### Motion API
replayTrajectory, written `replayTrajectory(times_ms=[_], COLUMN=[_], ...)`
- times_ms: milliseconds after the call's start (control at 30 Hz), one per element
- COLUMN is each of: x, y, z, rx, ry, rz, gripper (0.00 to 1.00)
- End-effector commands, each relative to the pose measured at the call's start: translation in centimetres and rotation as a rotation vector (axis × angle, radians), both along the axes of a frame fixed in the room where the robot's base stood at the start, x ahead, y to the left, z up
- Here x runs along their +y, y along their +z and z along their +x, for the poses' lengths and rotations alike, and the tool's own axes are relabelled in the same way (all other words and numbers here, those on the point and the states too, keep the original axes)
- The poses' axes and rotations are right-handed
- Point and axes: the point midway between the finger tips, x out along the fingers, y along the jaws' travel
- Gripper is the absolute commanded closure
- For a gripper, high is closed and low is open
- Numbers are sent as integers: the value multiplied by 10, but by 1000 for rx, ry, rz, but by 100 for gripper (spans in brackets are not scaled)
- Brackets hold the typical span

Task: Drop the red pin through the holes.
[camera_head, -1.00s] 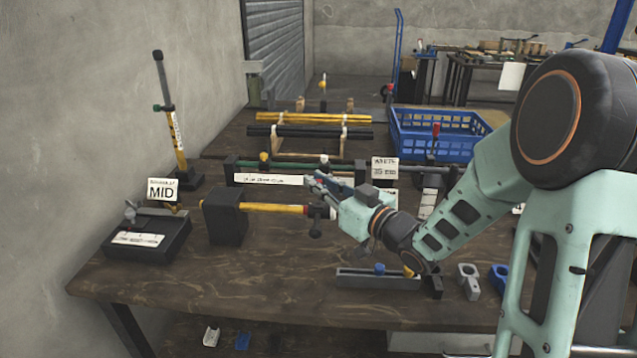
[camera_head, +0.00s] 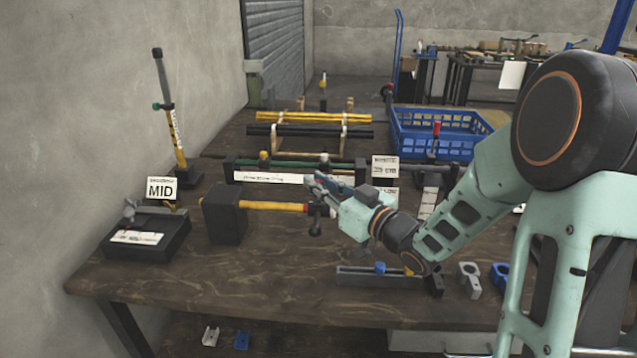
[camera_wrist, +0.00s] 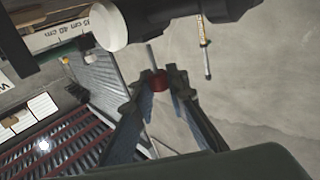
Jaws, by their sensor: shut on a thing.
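My gripper (camera_wrist: 156,84) is shut on the red pin (camera_wrist: 159,79); in the wrist view the pin's red head sits between the fingertips and its thin grey shank sticks out beyond them. In the head view my gripper (camera_head: 319,184) is above the free right end of a yellow rod (camera_head: 272,206). The rod lies level, held at its left by a black block (camera_head: 224,217), and has a white collar and a dark fitting at its right end. In the wrist view the white collar (camera_wrist: 108,27) is close to the pin, apart from it. I cannot make out the holes.
A rail with a white scale strip (camera_head: 270,178) runs behind the rod. A blue crate (camera_head: 440,147) stands at the back right. A black box with a MID sign (camera_head: 162,188) stands left. A grey channel (camera_head: 370,281) lies in front. Bare tabletop lies at front left.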

Motion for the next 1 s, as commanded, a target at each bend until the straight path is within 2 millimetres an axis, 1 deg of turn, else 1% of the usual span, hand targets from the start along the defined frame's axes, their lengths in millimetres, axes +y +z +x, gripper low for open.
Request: replayTrajectory(times_ms=[1000], x=[0], y=[-27], z=[0], rx=[0], ry=[0], rz=[0], gripper=[96])
